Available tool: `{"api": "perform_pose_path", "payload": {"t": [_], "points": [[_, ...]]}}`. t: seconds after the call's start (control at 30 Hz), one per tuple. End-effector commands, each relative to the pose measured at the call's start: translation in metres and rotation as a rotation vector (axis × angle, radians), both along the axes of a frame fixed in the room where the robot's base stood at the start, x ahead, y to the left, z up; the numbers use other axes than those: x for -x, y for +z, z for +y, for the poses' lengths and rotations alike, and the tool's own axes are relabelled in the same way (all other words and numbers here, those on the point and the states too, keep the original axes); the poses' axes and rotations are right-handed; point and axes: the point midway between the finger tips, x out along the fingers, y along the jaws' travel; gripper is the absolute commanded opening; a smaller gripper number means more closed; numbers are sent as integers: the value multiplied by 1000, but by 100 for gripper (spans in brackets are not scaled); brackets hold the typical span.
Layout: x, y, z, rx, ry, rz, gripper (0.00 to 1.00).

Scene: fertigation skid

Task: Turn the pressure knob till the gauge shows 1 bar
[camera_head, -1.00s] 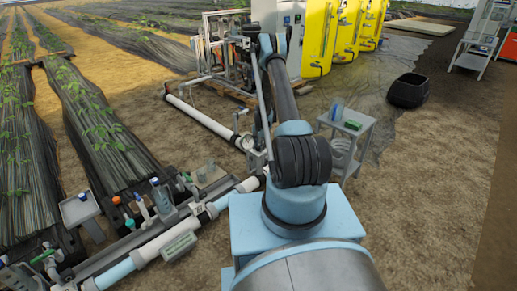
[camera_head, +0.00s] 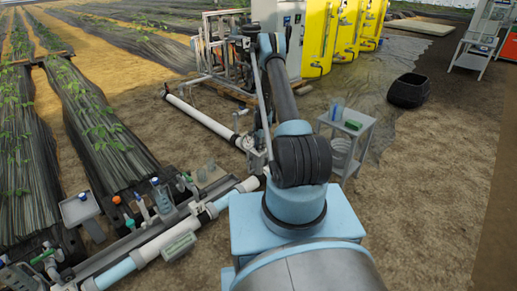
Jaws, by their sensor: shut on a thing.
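My arm rises from the lower middle and bends at the top. A thin link runs down from the bend towards the pipe fittings (camera_head: 254,156) left of my black arm joint. I cannot make out my gripper; its jaws are hidden behind my arm or too small to see. The pressure knob and the gauge cannot be told apart among these fittings, and no gauge reading can be read.
A white pipe (camera_head: 203,116) and a pipe frame (camera_head: 222,57) stand behind. Yellow tanks (camera_head: 317,40) are at the top. A small grey cart (camera_head: 357,133) stands right of my arm, with a black bin (camera_head: 408,91) beyond.

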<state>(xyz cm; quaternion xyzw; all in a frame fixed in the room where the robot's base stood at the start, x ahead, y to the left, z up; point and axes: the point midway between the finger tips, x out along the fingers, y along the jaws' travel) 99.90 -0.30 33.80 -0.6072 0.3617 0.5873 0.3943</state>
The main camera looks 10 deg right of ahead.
Motion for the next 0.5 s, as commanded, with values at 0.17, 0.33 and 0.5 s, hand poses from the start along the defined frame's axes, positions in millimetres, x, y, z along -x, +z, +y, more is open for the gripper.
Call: {"api": "perform_pose_path", "payload": {"t": [0.17, 0.33, 0.5], "points": [[3, 0, -3, 4, -2, 6, 11], [2, 0, -3, 3, -1, 5, 44], [1, 0, -2, 3, -1, 3, 44]]}}
